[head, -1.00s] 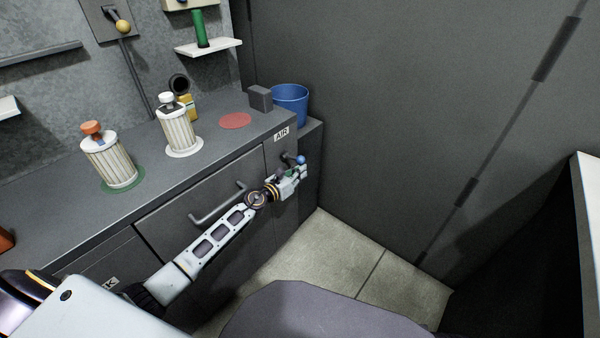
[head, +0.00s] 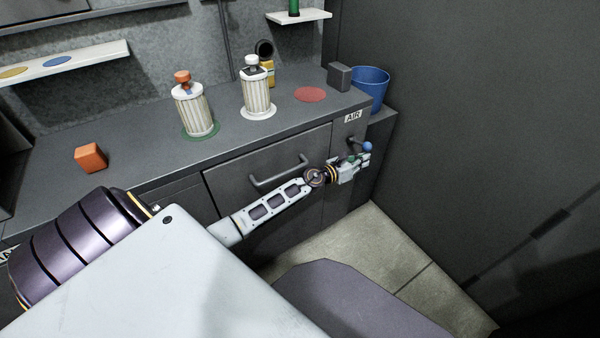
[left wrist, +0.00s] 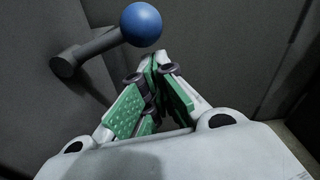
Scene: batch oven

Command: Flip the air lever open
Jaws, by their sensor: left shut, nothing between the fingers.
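The air lever shows in the left wrist view as a grey arm (left wrist: 92,50) ending in a blue ball knob (left wrist: 141,24). It comes out of the dark cabinet front and points right and slightly up in that view. In the head view the blue knob (head: 367,146) is below the AIR label (head: 353,117). My left gripper (left wrist: 155,65) is shut and empty, its fingertips just below the knob in the wrist view. In the head view the gripper (head: 364,162) is close under the knob; I cannot tell if it touches. My right gripper is not in view.
On the counter (head: 235,160) stand two ribbed white canisters (head: 196,115) (head: 257,98), an orange block (head: 90,157) and a grey block (head: 339,77). A blue bin (head: 369,90) stands at the counter's end. A drawer handle (head: 278,174) sticks out beside my left forearm. A dark wall closes the right side.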

